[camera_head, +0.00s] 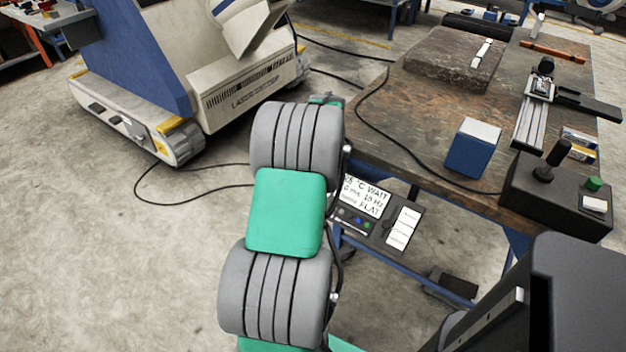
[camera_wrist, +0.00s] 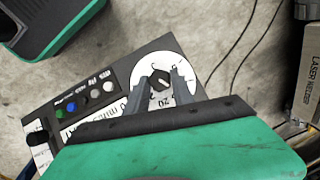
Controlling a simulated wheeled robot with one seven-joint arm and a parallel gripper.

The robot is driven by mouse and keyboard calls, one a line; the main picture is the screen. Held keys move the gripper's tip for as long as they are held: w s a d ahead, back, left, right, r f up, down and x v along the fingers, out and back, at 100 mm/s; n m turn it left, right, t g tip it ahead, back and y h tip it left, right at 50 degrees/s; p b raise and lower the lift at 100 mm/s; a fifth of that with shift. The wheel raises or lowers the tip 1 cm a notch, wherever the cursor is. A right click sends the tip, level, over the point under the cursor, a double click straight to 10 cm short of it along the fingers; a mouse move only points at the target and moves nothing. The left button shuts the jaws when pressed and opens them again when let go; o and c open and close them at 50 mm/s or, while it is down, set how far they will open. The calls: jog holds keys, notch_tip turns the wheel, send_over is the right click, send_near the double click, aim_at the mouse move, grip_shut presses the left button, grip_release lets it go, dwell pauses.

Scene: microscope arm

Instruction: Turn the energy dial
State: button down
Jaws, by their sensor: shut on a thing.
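The energy dial (camera_wrist: 159,79) is a small black knob on a white round scale with printed numbers, seen in the wrist view. My gripper (camera_wrist: 160,86) has its two grey fingers on either side of the knob, shut on it. Its pointer setting is too small to read surely. The dial sits on a dark control panel (camera_wrist: 122,70), which also shows in the head view (camera_head: 408,208) with a white display reading WAIT, 10 Hz and FLAT. In the head view my arm hides the dial and my gripper.
A worn workbench (camera_head: 420,115) stands right of my arm, with a blue-and-white box (camera_head: 472,148) and a black joystick box (camera_head: 555,195) on it. A large laser machine (camera_head: 250,85) stands at back left. Black cables run across the floor and bench.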

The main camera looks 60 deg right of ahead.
jog(key=m, duration=0.1)
jog(key=m+t+h+p, duration=0.1)
jog(key=m+t, duration=0.1)
jog(key=m, duration=0.1)
jog(key=shift+s+a+r, duration=0.1)
jog(key=shift+s, duration=0.15)
jog(key=m+t+h, duration=0.1)
jog(key=m, duration=0.1)
jog(key=m+h+p, duration=0.1)
jog(key=m+h, duration=0.1)
jog(key=shift+s+a+f+m+t, duration=0.1)
jog(key=shift+a+f+m+t, duration=0.1)
jog(key=shift+m+t, duration=0.2)
jog(key=c, duration=1.1)
grip_release()
jog(key=p+v, duration=0.1)
jog(key=v, duration=0.6)
jog(key=shift+s+a+r, duration=0.15)
jog(key=shift+s+r, duration=0.05)
jog(key=shift+r, duration=0.05)
